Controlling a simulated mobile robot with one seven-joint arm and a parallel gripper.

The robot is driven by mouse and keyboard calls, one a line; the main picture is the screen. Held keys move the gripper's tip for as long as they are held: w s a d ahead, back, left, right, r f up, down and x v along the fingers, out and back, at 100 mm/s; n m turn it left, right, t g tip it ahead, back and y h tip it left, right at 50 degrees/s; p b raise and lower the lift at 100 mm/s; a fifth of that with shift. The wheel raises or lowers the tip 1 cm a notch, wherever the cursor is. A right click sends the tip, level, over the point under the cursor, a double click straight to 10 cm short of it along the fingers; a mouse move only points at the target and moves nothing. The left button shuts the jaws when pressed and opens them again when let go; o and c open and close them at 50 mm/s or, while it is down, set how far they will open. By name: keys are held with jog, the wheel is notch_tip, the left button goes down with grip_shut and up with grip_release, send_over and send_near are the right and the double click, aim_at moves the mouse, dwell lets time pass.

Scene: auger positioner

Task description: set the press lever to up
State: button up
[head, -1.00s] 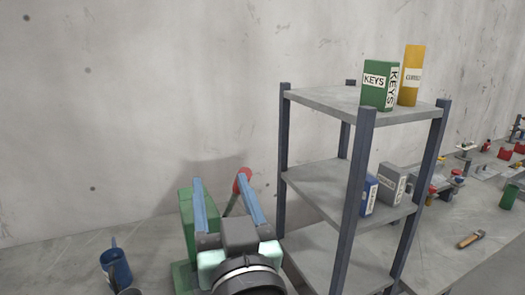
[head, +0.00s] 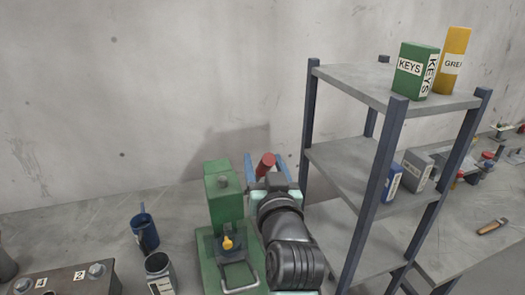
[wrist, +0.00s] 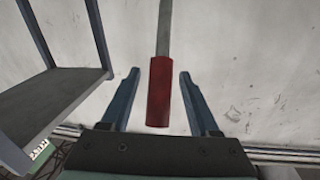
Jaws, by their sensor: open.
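The green press (head: 222,207) stands on its green base on the bench, left of my arm in the head view. Its lever ends in a red grip (head: 265,165), which shows beside my gripper (head: 263,158). In the wrist view the red grip (wrist: 160,92) lies between the two blue fingers of my gripper (wrist: 158,74), with a gap on each side. The grey lever rod (wrist: 165,28) runs on from the grip to the top of that view. My gripper is open and not clamped on the grip. My wrist hides the lever's root in the head view.
A grey shelf unit (head: 375,170) with dark posts stands close on the right of my arm, holding boxes. A blue mug (head: 145,232) and a dark labelled can (head: 159,272) stand left of the press. A wall rises behind.

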jog(key=shift+w+a, duration=0.2)
jog(key=shift+w, duration=0.95)
grip_shut()
dwell(0.7)
